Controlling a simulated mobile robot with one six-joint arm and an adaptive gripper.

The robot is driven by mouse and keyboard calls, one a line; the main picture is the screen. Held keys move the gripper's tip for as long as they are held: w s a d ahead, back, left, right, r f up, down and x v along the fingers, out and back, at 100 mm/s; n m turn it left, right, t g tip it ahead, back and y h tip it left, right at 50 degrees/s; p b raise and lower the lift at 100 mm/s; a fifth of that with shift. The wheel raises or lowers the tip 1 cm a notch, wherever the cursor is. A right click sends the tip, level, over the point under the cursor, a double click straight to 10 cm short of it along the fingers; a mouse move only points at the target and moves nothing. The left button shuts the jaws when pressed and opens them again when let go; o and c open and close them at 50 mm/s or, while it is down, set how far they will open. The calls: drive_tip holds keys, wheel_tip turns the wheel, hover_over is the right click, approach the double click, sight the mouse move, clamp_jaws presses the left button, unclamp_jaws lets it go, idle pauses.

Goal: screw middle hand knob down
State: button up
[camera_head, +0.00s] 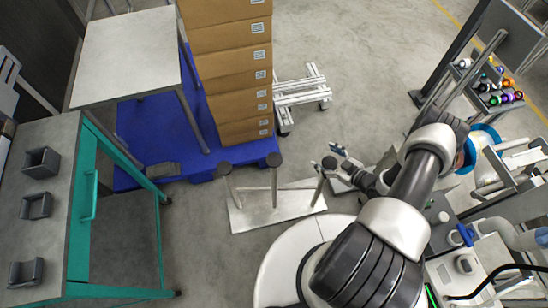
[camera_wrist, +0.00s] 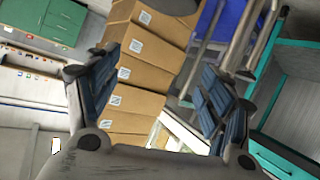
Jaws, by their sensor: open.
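Three dark round knobs on upright posts stand in a row over a pale plate (camera_head: 250,216) in the head view: the left knob (camera_head: 225,168), the middle knob (camera_head: 274,160) and the right knob (camera_head: 329,163). My gripper (camera_head: 338,157) is beside the right knob; I cannot tell whether they touch. The middle knob is to the left of my gripper, apart from it. In the wrist view my gripper (camera_wrist: 158,68) is open, with its fingers wide apart and nothing held between them. A dark rounded shape (camera_wrist: 174,4) is cut off at the top edge there; I cannot tell what it is.
Stacked cardboard boxes (camera_head: 232,75) stand on a blue platform (camera_head: 150,135) behind the posts. A teal-framed bench (camera_head: 88,190) with small grey holders is at the left. Machinery (camera_head: 500,165) crowds the right.

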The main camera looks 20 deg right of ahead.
drive_tip(key=s+a+f+m+t+y, duration=0.2)
drive_tip(key=s+a+f+t, duration=0.15)
drive_tip(key=s+a, duration=0.7)
drive_tip(key=b, duration=0.3)
approach(274, 159)
drive_tip(key=shift+t+y, duration=0.25)
drive_tip(key=shift+y, duration=0.05)
drive_tip(key=x, duration=0.5)
drive_tip(key=f+x, duration=0.1)
drive_tip(key=x, duration=0.2)
drive_tip(key=shift+w+f, duration=0.1)
drive_tip(key=shift+w, duration=0.15)
drive_tip(key=shift+x, duration=0.85)
drive_tip(key=c, duration=1.1)
